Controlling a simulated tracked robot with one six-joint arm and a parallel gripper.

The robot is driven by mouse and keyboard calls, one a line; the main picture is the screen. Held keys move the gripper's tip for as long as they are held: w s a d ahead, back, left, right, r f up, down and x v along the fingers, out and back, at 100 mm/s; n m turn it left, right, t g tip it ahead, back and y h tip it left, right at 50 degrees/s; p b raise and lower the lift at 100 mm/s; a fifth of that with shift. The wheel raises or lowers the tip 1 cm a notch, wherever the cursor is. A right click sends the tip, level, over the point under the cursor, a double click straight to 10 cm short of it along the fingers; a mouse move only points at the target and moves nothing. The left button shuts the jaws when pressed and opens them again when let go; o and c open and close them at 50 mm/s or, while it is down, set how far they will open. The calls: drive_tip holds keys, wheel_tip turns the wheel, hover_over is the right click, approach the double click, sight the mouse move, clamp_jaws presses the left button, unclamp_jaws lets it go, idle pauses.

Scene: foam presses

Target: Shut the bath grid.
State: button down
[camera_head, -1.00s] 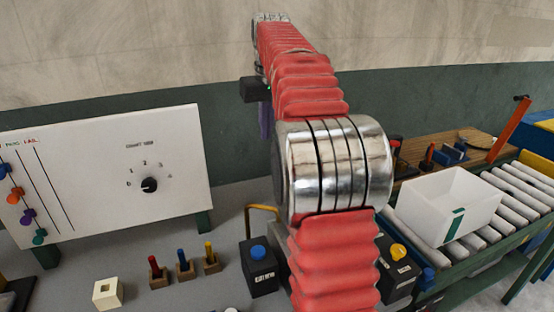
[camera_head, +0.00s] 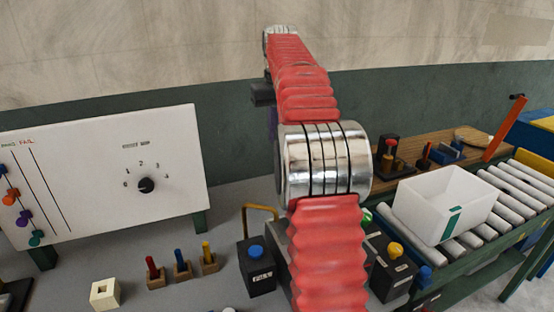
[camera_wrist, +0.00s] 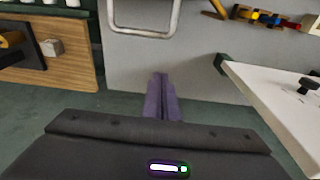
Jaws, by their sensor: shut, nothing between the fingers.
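I cannot make out the bath grid for certain in either view. A pale metal loop (camera_wrist: 145,32) lies over the grey bench top at the top of the wrist view, cut off by the frame edge; I cannot tell whether it belongs to the grid. My gripper's purple fingers (camera_wrist: 162,82) are together and empty, apart from the loop in the picture. In the head view the gripper (camera_head: 272,122) is a small purple shape beside my red arm, which hides part of the bench.
A white dial panel (camera_head: 100,165) stands at left. Colored pegs (camera_head: 182,265), a cream block (camera_head: 105,293) and a blue-button box (camera_head: 258,268) are on the bench. A yellow-button box (camera_head: 392,265) and a white bin (camera_head: 440,205) on rollers are right of my arm.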

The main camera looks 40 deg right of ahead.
wheel_tip(320, 180, down, 7)
drive_tip(key=s, duration=0.2)
drive_tip(key=shift+s+a+f, duration=0.15)
drive_tip(key=shift+s+a, duration=0.2)
drive_tip(key=shift+a, duration=0.05)
drive_tip(key=shift+a, duration=0.15)
idle(0.3)
